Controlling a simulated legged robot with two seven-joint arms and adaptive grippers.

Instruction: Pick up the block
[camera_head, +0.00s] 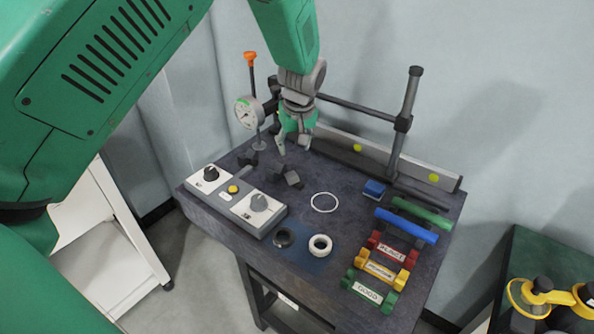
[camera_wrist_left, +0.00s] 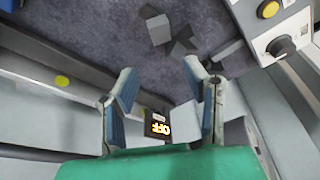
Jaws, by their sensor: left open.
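Small dark grey blocks (camera_head: 293,180) lie close together on the dark table, left of its middle. In the left wrist view, grey block shapes (camera_wrist_left: 158,29) lie beyond my fingertips, some touching or overlapping. A small blue block (camera_head: 374,188) sits apart at the right of the table. I cannot tell which one the task means. My left gripper (camera_head: 292,143) hangs over the back of the table, just behind the dark blocks. It is open, and its two blue-padded fingers (camera_wrist_left: 160,72) are spread with no block between them. My right gripper is not in view.
A dial gauge (camera_head: 247,112) stands at the back left. A control box with knobs (camera_head: 237,199) lies at the left front. White and black rings lie mid-table. Coloured labelled holders (camera_head: 379,271) and a blue bar (camera_head: 406,226) fill the right. A rail (camera_head: 445,178) edges the back.

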